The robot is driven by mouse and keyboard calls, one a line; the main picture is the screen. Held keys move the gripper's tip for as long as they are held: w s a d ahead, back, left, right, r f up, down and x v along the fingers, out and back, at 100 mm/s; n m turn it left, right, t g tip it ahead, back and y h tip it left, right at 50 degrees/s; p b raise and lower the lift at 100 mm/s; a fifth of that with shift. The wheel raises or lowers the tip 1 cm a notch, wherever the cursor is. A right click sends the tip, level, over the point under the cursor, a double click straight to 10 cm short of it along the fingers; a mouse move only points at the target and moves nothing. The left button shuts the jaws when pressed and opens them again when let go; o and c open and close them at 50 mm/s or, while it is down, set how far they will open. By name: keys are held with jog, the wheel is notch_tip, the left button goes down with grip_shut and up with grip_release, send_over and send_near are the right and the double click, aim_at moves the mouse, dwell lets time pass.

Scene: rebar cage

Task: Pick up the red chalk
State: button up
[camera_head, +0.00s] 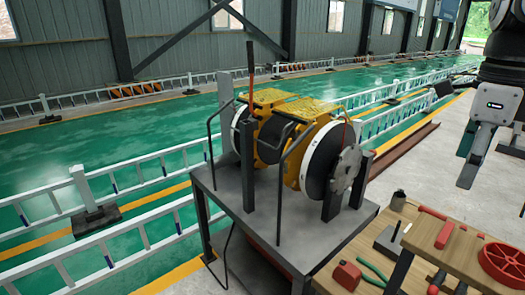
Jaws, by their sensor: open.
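No item can be told for sure as the red chalk. Several red items lie on the wooden bench (404,213) at the lower right. A small red block-shaped item (346,275) is near its front left. A short red piece (444,235) lies on the raised wooden board, and a longer red-handled item (433,213) is behind it. My gripper (494,190) hangs at the upper right, pointing down, above and apart from the bench. It is open and looks empty. Its right finger is partly cut off by the picture's edge.
Green-handled pliers (374,274), a grey tool with an upright rod (391,240) and a red wheel (504,263) are on the bench. A grey metal stand (285,229) carries a large yellow-and-black machine (290,130) left of the bench. White railings (135,170) run behind.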

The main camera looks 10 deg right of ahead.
aim_at(444, 231)
jog(key=shift+m, duration=0.6)
jog(key=f, duration=0.4)
jog(key=f+p, duration=0.1)
jog(key=f, duration=0.4)
jog(key=d+f+p, duration=0.1)
jog(key=f, duration=0.3)
jog(key=shift+s+f, duration=0.1)
jog(key=shift+f, duration=0.15)
jog(key=c, duration=1.1)
